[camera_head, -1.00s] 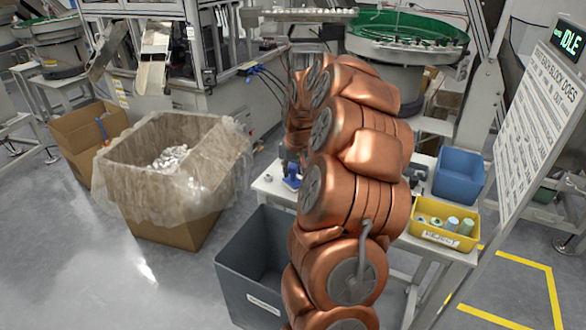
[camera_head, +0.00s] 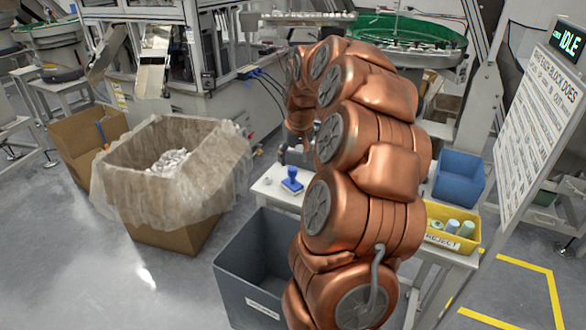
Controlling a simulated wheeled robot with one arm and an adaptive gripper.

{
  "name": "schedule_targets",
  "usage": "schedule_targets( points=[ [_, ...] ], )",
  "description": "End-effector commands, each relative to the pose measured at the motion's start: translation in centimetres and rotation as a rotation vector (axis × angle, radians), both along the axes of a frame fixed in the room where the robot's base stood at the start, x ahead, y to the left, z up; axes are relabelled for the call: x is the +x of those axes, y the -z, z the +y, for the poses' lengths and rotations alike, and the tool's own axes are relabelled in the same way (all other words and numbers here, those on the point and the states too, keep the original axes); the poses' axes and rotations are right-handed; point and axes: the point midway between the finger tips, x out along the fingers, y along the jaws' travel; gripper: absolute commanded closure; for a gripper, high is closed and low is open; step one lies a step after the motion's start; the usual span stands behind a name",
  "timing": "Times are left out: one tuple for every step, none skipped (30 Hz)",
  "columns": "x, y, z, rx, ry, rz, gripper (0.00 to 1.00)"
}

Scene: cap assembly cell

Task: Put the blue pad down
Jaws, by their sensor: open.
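The blue pad (camera_head: 291,182) has a flat blue base with a short upright handle. It rests on the left end of the white table (camera_head: 270,192). My gripper (camera_head: 285,160) is small and dark in this view, just above and behind the pad. It is open and appears apart from the pad, with nothing seen in it. My copper arm hides the middle of the table and part of the gripper.
A yellow REJECT bin (camera_head: 447,239) with several cylinders and a blue bin (camera_head: 459,178) are at the table's right. A grey bin (camera_head: 247,285) stands in front, below the table. A lined carton (camera_head: 170,205) stands to the left.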

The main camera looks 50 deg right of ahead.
Motion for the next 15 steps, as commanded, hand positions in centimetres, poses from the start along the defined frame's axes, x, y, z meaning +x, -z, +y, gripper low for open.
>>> schedule_targets(
  points=[
    [-0.2, -1.0, 0.1, -0.002, 0.001, -0.005, 0.44],
    [-0.3, -1.5, 0.1, -0.004, 0.001, -0.006, 0.44],
    [-0.4, -2.1, 0.2, -0.004, 0.003, -0.006, 0.44],
    [-0.6, -2.5, 0.2, -0.003, 0.002, -0.005, 0.44],
    [-0.8, -2.9, 0.3, -0.002, 0.001, -0.003, 0.44],
    [-0.9, -3.4, 0.4, -0.002, 0.001, -0.001, 0.44],
    [-1.0, -3.7, 0.5, -0.001, 0.001, -0.001, 0.44],
    [-1.0, -4.0, 0.5, -0.002, 0.000, -0.001, 0.44],
    [-1.1, -4.3, 0.6, -0.002, 0.000, -0.001, 0.44],
    [-1.2, -4.5, 0.6, -0.001, 0.000, 0.000, 0.44],
    [-1.2, -4.7, 0.6, -0.001, 0.000, 0.000, 0.44],
    [-1.3, -4.9, 0.7, 0.000, 0.000, -0.001, 0.44],
    [-1.3, -5.0, 0.7, 0.000, 0.000, 0.000, 0.44],
    [-1.4, -5.0, 0.7, 0.000, 0.000, 0.000, 0.44],
    [-1.4, -5.1, 0.7, 0.000, 0.000, 0.001, 0.44]
  ],
)
